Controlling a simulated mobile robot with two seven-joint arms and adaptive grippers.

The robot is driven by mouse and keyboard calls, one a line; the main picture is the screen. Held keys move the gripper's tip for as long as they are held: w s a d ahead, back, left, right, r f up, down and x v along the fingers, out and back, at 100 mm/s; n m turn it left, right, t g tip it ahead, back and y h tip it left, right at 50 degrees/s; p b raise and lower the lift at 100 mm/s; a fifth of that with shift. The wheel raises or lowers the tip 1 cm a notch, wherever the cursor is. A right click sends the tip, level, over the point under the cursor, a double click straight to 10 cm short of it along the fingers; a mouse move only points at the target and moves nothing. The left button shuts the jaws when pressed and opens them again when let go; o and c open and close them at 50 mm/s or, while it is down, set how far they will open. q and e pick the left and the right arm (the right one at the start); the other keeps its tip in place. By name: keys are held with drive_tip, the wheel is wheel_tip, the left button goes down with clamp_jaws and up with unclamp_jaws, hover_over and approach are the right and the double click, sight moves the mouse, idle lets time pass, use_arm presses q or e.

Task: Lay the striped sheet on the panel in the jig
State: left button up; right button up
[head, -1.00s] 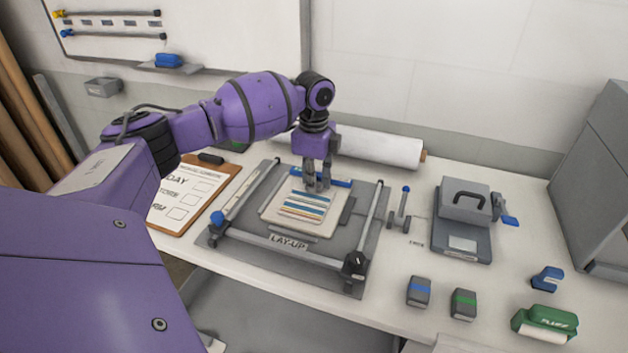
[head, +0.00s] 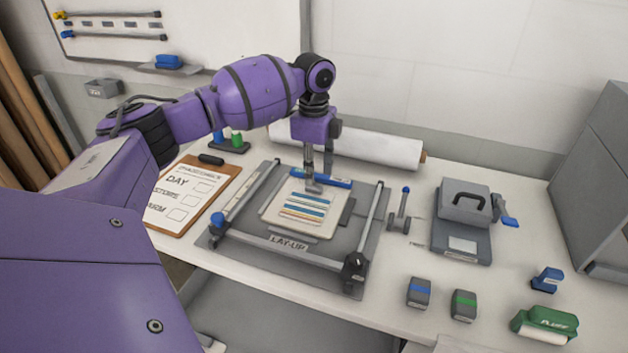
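The striped sheet (head: 304,209), with blue, yellow and brown bands, lies on the pale panel (head: 275,213) in the grey lay-up jig (head: 232,255). It looks flat and roughly within the panel's outline. My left gripper (head: 313,186) points down at the far edge of the panel, by the blue bar (head: 339,182). Its fingers overlap the far edge of the sheet area in the picture. I cannot tell whether the fingertips touch anything or how far apart they are. My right gripper is out of view.
A clipboard (head: 187,208) lies left of the jig, and a white roll (head: 375,149) lies behind it. A grey press (head: 465,215) stands to the right. Small blocks (head: 419,292) and a green roller (head: 545,323) lie at the front right.

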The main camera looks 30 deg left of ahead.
use_arm(q)
wheel_tip(320, 180, up, 8)
idle(0.8)
